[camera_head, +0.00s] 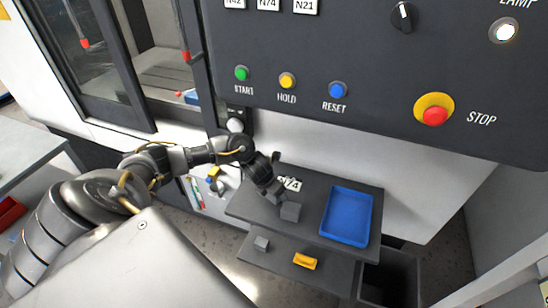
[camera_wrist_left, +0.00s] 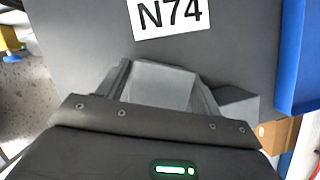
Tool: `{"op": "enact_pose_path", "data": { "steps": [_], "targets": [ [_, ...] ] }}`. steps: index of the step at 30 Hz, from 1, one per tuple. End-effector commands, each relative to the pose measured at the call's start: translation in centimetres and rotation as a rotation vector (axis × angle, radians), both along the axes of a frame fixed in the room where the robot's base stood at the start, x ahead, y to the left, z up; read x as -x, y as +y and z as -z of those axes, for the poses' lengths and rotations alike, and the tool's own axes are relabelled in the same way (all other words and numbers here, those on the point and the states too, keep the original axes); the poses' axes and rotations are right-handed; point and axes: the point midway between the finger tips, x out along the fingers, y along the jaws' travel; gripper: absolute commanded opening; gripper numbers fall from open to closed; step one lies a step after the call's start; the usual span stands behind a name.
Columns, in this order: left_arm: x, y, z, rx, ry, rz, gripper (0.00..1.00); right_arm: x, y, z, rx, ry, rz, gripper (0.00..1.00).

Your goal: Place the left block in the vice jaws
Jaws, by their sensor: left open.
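Two grey blocks sit side by side on the dark upper shelf. The left block (camera_wrist_left: 163,85) is between the two fingers of my left gripper (camera_wrist_left: 163,84) in the left wrist view. The fingers are open, one on each side of it; contact is not clear. In the head view my left gripper (camera_head: 272,192) points down at this block and mostly hides it. The right block (camera_head: 290,211) stands just beside the gripper and also shows in the wrist view (camera_wrist_left: 237,106), partly hidden. I cannot make out the vice jaws. My right gripper is not in view.
A white N74 card (camera_wrist_left: 169,15) lies behind the left block. A blue tray (camera_head: 347,216) is on the shelf's right. The lower shelf holds a grey block (camera_head: 261,243) and a yellow piece (camera_head: 305,261). The machine's button panel (camera_head: 380,80) overhangs behind.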

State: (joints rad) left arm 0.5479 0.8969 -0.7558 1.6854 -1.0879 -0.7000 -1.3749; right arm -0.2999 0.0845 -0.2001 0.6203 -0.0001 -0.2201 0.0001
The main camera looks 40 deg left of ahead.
Motion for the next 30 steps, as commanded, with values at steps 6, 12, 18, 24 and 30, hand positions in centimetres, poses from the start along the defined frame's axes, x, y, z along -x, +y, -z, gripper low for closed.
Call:
{"op": "enact_pose_path", "data": {
  "steps": [6, 12, 18, 24, 30],
  "targets": [
    [0.0, 0.0, -0.2, 0.000, 0.000, 0.000, 0.55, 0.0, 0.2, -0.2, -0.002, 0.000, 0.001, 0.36],
    [0.0, 0.0, -0.2, -0.001, 0.000, 0.000, 0.29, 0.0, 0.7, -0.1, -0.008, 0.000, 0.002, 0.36],
    [0.0, 0.0, -0.2, -0.001, -0.001, 0.000, 0.16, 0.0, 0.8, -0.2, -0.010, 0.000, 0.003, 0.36],
    [0.0, 0.0, -0.6, 0.000, -0.002, 0.001, 0.15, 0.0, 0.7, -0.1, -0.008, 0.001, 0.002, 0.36],
    [-0.2, 0.0, -2.7, 0.000, -0.005, 0.002, 0.15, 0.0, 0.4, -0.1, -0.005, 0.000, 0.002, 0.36]
  ]
}}
